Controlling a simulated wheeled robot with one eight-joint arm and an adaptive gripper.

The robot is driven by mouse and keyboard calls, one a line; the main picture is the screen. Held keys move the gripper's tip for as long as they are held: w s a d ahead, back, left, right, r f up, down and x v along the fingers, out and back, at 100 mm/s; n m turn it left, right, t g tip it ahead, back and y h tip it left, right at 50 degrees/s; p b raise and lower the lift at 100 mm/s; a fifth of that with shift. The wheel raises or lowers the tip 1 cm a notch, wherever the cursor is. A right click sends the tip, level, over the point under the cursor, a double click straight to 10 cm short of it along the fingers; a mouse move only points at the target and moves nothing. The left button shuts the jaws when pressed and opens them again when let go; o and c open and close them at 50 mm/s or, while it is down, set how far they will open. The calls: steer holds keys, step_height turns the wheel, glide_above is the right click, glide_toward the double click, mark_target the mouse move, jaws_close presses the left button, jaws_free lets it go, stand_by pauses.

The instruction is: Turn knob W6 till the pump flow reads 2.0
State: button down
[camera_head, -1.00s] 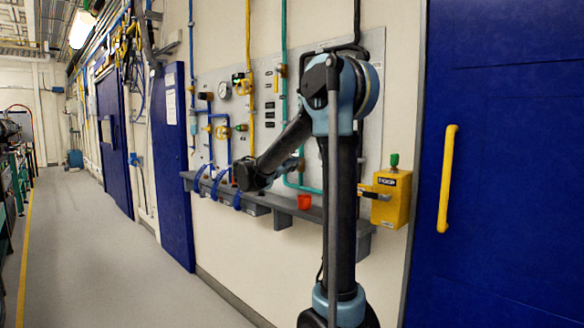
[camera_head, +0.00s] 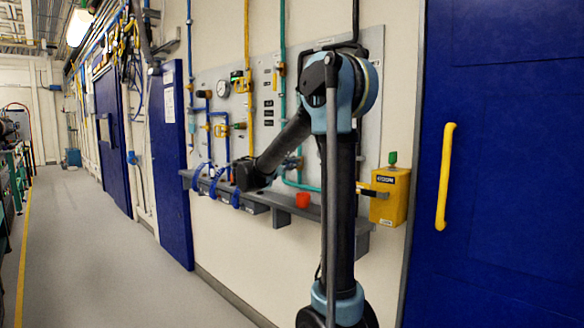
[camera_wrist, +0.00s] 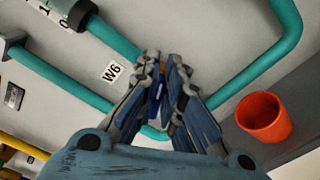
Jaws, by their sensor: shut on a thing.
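The W6 label (camera_wrist: 112,71) is on the pale panel in the wrist view. My gripper (camera_wrist: 165,72) is just right of it, its jaws shut on a small blue part (camera_wrist: 156,92), apparently knob W6, mostly hidden between the fingers. Its pointer or mark cannot be made out. In the head view my bent arm reaches the panel (camera_head: 345,55) above the grey shelf, and its end hides the knob. A white scale piece with "1" and "0" (camera_wrist: 58,12) shows at the wrist view's top left. I cannot read a pump flow value.
Teal pipes (camera_wrist: 262,72) run close around my gripper. An orange-red cup (camera_wrist: 264,117) stands to the right; it also shows on the shelf (camera_head: 350,222) in the head view. A yellow box (camera_head: 390,200) is right of my arm. The floor (camera_head: 110,260) at left is clear.

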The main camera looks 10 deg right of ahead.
steer(key=shift+f, duration=0.1)
steer(key=c, duration=1.7)
jaws_free()
steer(key=v, duration=1.2)
